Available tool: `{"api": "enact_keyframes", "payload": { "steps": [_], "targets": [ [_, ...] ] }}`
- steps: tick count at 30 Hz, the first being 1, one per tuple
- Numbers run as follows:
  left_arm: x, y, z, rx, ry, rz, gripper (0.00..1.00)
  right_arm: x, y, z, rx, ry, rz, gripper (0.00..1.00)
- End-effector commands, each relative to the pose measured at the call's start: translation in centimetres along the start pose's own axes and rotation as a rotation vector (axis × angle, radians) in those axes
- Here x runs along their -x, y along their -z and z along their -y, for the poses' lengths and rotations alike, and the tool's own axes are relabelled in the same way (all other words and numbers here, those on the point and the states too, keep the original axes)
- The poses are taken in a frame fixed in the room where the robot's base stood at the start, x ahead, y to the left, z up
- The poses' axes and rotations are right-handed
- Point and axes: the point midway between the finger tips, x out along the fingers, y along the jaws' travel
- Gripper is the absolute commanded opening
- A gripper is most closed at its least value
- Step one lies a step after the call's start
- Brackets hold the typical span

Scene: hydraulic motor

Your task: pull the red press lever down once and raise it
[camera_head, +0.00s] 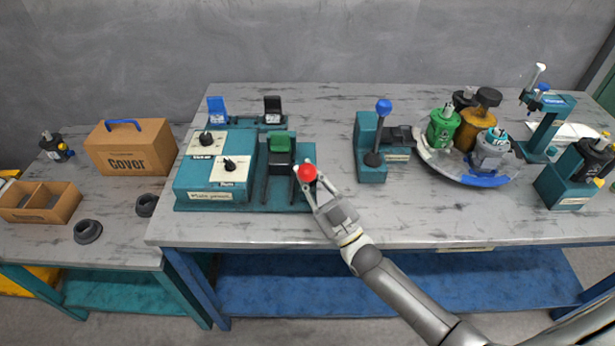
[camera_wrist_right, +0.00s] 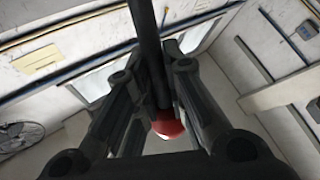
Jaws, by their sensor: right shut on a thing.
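The press lever's red ball knob (camera_head: 307,173) is at the front right corner of the teal plate press (camera_head: 215,178) in the head view. My right gripper (camera_head: 306,183) reaches it from the lower right and is shut on the lever at its knob. In the right wrist view the red knob (camera_wrist_right: 168,128) sits between the two dark fingers, with the dark lever rod (camera_wrist_right: 149,50) running up from it. The fingers hide part of the knob. My left gripper is in neither view.
A blue-knobbed lever stand (camera_head: 371,165) stands to the right, apart from my gripper. Beyond it a round tray (camera_head: 435,163) holds several motors and bottles. A cardboard box (camera_head: 130,147) sits on the left table.

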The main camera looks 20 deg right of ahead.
Motion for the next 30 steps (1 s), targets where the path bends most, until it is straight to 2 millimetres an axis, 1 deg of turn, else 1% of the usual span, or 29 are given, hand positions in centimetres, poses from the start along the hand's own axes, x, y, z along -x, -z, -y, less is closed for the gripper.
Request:
{"api": "enact_keyframes", "payload": {
  "steps": [1,6,20,21,25,26,30],
  "targets": [
    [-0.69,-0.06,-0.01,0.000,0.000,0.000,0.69,0.03,0.15,0.03,0.007,-0.005,-0.024,0.00],
    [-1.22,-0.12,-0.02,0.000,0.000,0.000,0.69,0.18,0.34,0.13,0.022,-0.005,-0.048,0.00],
    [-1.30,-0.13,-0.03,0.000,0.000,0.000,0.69,0.27,0.42,0.24,0.031,-0.002,-0.054,0.00],
    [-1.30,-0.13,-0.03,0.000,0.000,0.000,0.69,0.28,0.41,0.25,0.031,-0.002,-0.054,0.15],
    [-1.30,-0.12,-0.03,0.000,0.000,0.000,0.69,0.30,0.37,0.27,0.029,-0.002,-0.052,0.31],
    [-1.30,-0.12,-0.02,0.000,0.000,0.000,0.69,0.31,0.34,0.27,0.029,-0.001,-0.051,0.35],
    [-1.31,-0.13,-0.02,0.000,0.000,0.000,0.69,0.36,0.23,0.28,0.028,-0.001,-0.048,0.35]
  ]
}}
